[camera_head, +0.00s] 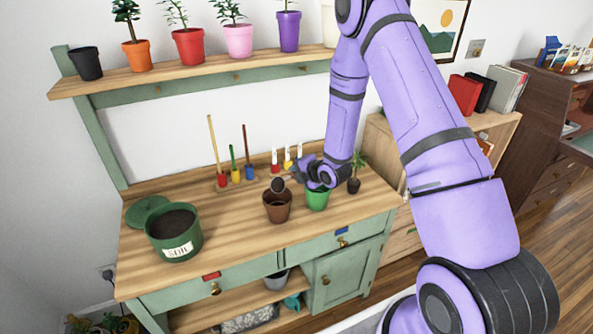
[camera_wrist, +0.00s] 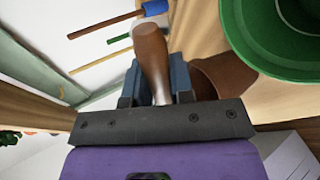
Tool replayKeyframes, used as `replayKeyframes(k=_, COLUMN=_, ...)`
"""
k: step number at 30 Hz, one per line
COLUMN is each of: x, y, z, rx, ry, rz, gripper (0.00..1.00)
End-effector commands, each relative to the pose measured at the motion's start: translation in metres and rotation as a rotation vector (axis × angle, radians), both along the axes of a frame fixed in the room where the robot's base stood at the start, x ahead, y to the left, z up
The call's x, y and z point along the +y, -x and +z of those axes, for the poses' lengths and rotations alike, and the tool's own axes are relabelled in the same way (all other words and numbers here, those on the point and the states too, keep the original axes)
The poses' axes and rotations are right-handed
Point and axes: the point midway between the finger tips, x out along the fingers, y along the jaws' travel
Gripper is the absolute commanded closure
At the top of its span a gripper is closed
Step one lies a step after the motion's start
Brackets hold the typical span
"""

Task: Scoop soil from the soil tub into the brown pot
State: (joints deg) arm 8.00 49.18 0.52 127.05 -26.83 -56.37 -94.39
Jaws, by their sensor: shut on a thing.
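The green soil tub (camera_head: 190,246), labelled SOIL and filled with dark soil (camera_head: 172,223), stands at the bench's left with its lid off. The brown pot (camera_head: 277,210) stands mid-bench; part of it also shows in the wrist view (camera_wrist: 225,75). My gripper (camera_head: 300,172) is shut on the wooden handle (camera_wrist: 151,55) of a scoop. The scoop's dark round head (camera_head: 278,185) is at or just above the brown pot's rim. I cannot tell whether it holds soil. Most of the pot's inside is hidden.
A green pot (camera_head: 317,200) stands close to the right of the brown pot, under my gripper. A small potted plant (camera_head: 354,185) is farther right. Upright tools (camera_head: 235,172) stand behind. The tub's lid (camera_head: 147,209) lies behind the tub. Bench between tub and brown pot is clear.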

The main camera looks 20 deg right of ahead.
Motion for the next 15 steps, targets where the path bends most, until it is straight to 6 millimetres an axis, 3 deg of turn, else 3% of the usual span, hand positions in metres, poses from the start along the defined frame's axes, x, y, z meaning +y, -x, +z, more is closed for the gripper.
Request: replayKeyframes(k=15, x=-0.0029, y=0.0038, z=-0.0068, rx=-0.216, ry=-0.126, rz=-0.002, gripper=1.00)
